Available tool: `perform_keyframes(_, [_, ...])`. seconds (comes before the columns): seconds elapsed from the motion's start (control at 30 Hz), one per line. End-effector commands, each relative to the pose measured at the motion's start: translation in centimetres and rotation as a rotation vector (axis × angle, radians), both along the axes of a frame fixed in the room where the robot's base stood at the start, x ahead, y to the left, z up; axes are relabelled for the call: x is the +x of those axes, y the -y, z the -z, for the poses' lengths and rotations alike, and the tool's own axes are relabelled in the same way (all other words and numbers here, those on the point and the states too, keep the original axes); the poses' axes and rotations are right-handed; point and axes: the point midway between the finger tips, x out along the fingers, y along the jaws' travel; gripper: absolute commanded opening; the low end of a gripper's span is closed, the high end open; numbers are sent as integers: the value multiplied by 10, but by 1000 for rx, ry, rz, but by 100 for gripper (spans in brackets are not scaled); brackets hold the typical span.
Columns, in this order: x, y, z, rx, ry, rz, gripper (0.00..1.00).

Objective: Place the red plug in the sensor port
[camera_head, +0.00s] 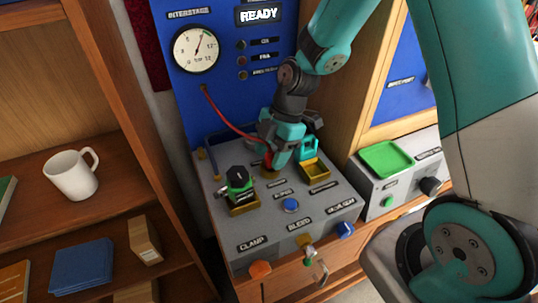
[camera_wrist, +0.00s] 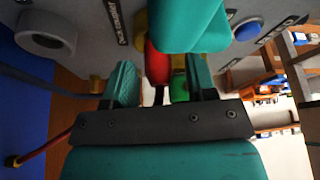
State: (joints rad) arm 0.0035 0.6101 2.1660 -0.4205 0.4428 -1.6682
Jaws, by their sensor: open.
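The red plug shows in the wrist view (camera_wrist: 157,66) as a red body between my fingers, its upper end against a yellow fitting (camera_wrist: 141,28) on the grey bench face. I cannot tell how deep it sits. In the head view a red hose (camera_head: 228,123) runs from the blue panel down to the plug's place, where my gripper (camera_head: 271,166) hides most of it. My gripper also shows in the wrist view (camera_wrist: 162,84); its fingers are apart, one on each side of the plug. The sensor port's label is too small to read.
Front knobs stick out. A green tray (camera_head: 385,159) is at right; a shelf with a white mug (camera_head: 70,177) at left.

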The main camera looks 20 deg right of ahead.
Motion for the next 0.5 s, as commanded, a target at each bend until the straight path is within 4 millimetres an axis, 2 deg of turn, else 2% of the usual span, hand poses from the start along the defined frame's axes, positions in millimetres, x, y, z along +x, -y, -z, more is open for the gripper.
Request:
perform_keyframes(0.2, [6, 16, -37, -1, 10, 2, 52])
perform_keyframes(0.33, [7, 22, -53, 0, 8, 2, 52])
perform_keyframes(0.5, [-3, 15, -75, -12, -13, 70, 52])
